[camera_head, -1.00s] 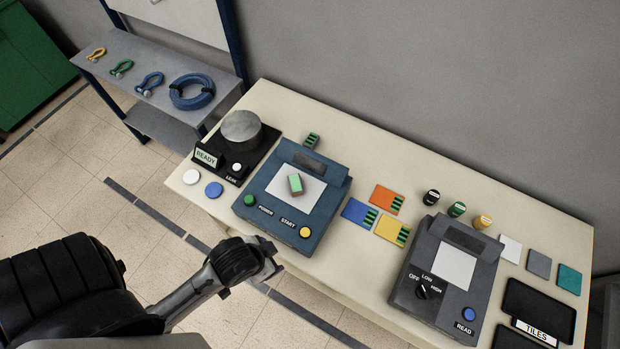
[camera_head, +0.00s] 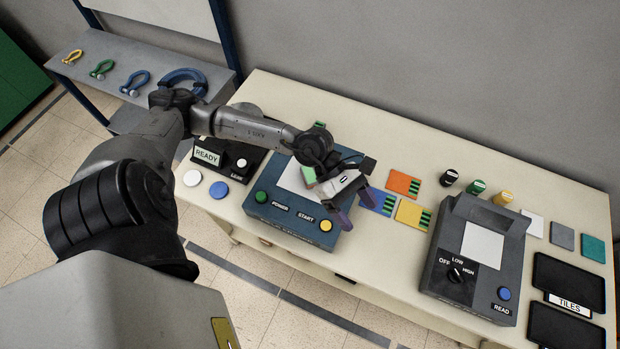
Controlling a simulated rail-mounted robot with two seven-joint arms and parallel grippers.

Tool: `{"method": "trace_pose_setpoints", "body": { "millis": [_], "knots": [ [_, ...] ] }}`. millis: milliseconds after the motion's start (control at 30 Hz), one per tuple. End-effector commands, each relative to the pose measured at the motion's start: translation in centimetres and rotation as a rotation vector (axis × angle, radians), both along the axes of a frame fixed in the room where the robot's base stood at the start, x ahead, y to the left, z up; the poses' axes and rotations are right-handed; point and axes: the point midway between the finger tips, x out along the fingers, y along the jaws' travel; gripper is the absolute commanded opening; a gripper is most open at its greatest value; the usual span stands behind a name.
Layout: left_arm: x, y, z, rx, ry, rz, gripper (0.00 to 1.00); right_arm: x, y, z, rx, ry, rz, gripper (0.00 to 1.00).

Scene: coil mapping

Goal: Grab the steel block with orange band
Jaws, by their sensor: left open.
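I cannot make out a steel block with an orange band. A small green-topped block (camera_head: 308,176) sits on the pale pad of the blue POWER/START device (camera_head: 288,215), mostly hidden by my left gripper (camera_head: 354,207). My left gripper is open, with its fingertips over the right part of that device, just right of the block. I cannot tell whether it touches anything. A flat orange card (camera_head: 403,184) with a green-striped end lies on the table to the right. My right gripper is not in view.
A grey READ device (camera_head: 472,262) stands right of a yellow card (camera_head: 408,212) and a blue card (camera_head: 377,203). Several small banded canisters, including a green one (camera_head: 475,187), stand behind it. Black trays (camera_head: 568,283) lie far right.

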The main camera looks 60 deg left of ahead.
Motion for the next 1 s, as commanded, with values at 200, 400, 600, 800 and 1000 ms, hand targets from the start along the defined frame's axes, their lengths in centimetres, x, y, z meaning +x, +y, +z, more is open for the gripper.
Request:
{"method": "trace_pose_setpoints", "body": {
  "millis": [200, 400, 600, 800, 1000],
  "knots": [
    [-0.2, 10.9, -4.7, 0.627, -0.055, -0.253, 0.72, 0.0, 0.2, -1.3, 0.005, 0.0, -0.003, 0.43],
    [-0.4, 18.1, -4.8, 0.955, -0.012, -0.358, 0.72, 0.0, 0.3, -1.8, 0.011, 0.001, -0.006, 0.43],
    [-0.6, 20.8, -5.5, 1.067, 0.02, -0.39, 0.72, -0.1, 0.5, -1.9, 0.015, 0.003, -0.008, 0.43],
    [-0.7, 20.9, -9.0, 1.073, 0.024, -0.393, 0.72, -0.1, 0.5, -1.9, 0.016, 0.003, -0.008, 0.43],
    [-0.6, 20.9, -11.7, 1.072, 0.022, -0.391, 0.72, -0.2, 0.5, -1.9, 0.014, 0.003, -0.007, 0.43]
  ]
}}
